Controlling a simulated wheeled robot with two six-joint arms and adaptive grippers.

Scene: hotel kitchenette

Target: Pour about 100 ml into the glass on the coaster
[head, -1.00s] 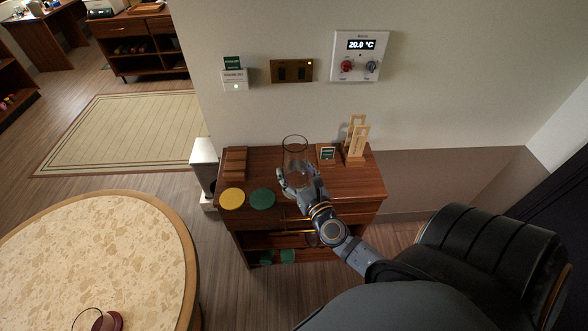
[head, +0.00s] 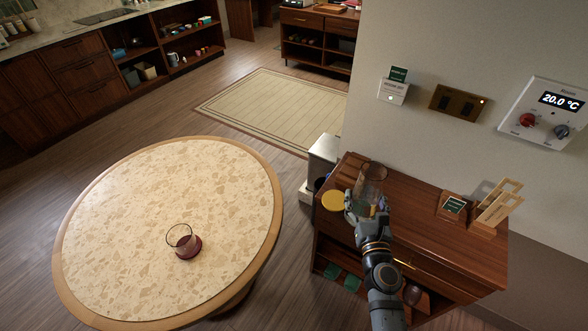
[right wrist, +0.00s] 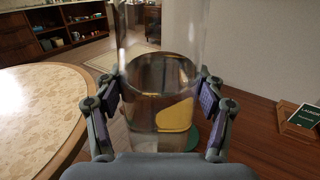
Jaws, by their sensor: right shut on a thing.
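A clear drinking glass (head: 179,236) stands upright on a dark red coaster (head: 189,248) on the round table (head: 130,190). It looks empty. My right gripper (head: 366,207) is shut around a clear, tall, cylindrical vessel (head: 372,180), held roughly upright over the left end of the wooden cabinet. The vessel also fills the middle of the right wrist view (right wrist: 160,85), between both fingers. A level line shows inside it, seemingly clear liquid. Whether its base is clear of the cabinet top is hard to tell. My left gripper is out of view.
The cabinet (head: 430,235) carries a yellow coaster (head: 333,201), a green coaster (right wrist: 193,138) partly hidden by the vessel, a small sign (head: 453,205) and a wooden rack (head: 495,208). The rest of the tabletop is clear.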

